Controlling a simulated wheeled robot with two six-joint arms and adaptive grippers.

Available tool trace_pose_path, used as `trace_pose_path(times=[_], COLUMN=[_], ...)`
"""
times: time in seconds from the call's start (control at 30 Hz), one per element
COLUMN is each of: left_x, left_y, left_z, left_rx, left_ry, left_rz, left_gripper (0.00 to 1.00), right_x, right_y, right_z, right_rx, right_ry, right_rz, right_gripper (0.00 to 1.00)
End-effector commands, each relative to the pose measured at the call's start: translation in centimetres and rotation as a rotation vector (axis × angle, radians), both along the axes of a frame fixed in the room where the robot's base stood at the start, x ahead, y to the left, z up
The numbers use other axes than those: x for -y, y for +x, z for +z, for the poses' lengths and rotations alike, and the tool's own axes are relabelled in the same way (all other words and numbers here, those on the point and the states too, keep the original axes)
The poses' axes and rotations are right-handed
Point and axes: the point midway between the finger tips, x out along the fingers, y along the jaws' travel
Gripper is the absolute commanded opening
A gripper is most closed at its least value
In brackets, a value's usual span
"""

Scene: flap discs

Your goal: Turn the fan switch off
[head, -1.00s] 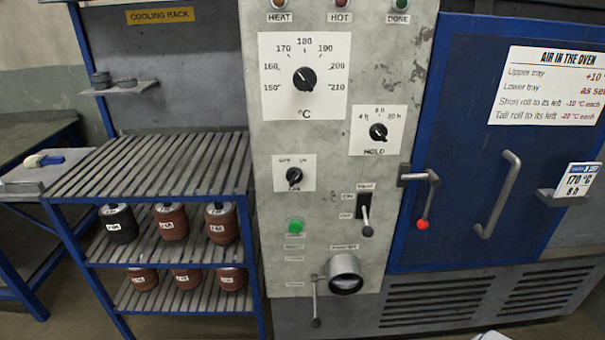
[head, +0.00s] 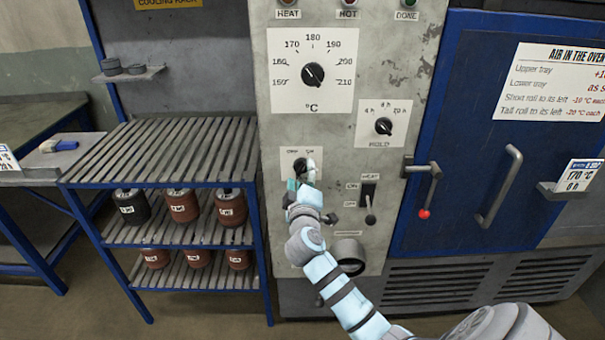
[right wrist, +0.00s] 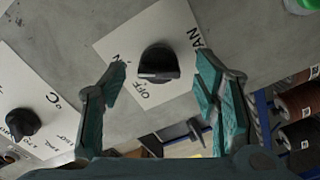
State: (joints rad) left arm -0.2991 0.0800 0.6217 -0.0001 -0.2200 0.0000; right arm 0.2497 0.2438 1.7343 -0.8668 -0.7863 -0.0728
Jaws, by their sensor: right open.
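The fan switch is a black rotary knob (right wrist: 158,62) on a white plate (right wrist: 118,38) marked FAN, OFF and ON. In the head view its plate (head: 287,155) is on the grey control panel, and my gripper covers most of the knob. I cannot tell for sure which mark the knob points at. My right gripper (right wrist: 160,78) is open, with one teal finger on each side of the knob in the wrist view. The fingertips look short of the knob, with no clear contact. My right gripper (head: 303,178) also shows in the head view. My left gripper is out of view.
The temperature dial (head: 313,74) and hold dial (head: 384,126) are above the fan plate. A heat lever (head: 370,218) is at its lower right. The cooling rack (head: 160,150) with several rolls stands left; the blue oven door (head: 462,130) is right.

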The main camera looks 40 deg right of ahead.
Motion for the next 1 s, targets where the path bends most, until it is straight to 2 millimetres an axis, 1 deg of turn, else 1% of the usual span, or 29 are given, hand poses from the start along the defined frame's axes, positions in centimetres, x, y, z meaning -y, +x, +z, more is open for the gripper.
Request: trace_pose_path(times=[0.03,0.13,0.4,0.57,0.7,1.0], left_x=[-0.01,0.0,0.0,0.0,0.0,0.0], left_y=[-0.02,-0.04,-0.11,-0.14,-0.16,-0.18], left_z=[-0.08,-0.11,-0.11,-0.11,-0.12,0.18], left_rx=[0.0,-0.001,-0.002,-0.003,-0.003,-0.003], left_ry=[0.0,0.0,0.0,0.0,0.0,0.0], left_rz=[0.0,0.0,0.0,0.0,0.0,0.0], left_gripper=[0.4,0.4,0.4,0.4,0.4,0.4], right_x=[0.41,0.91,1.03,1.01,1.0,0.98], right_y=[0.53,1.17,1.35,1.34,1.34,1.34], right_z=[0.01,-0.03,-0.05,-0.06,-0.07,-0.01], right_rx=[0.0,0.001,0.0,0.0,0.0,-0.018], right_ry=[-0.002,0.001,0.001,0.001,0.001,-0.022], right_rz=[0.0,0.0,0.0,0.001,0.001,0.002], right_gripper=[0.56,0.56,0.56,0.3,0.08,0.08])
